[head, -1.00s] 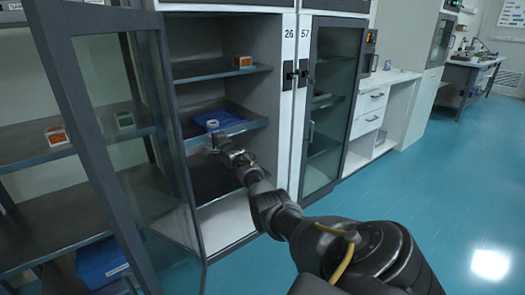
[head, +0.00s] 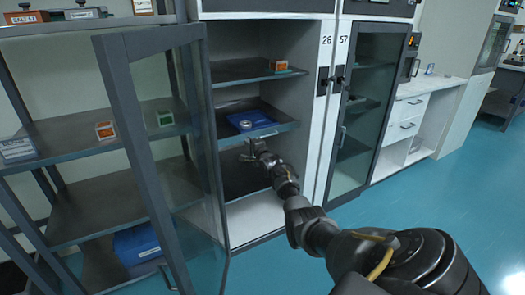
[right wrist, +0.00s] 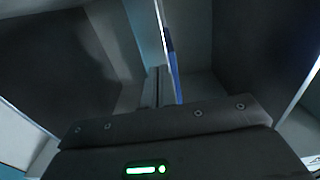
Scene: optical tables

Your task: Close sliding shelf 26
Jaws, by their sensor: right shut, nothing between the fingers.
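Sliding shelf 26 (head: 283,128) is the grey middle shelf in the open cabinet marked 26 (head: 326,40). Its front edge stands out toward me, and a blue box (head: 242,117) with a small round pale item lies on it. My right gripper (head: 248,152) is at the shelf's front edge, just below it, shut and empty. I cannot tell whether it touches the shelf. In the right wrist view the shut fingers (right wrist: 158,86) point at a pale edge and a blue strip (right wrist: 172,62). My left gripper is not in view.
The cabinet's glass door (head: 150,150) stands open left of my right gripper. An upper shelf (head: 250,72) holds an orange-white box (head: 278,66). A separate rack (head: 75,140) stands at left. Closed cabinet 57 (head: 358,110) is at right. The teal floor (head: 440,210) is clear.

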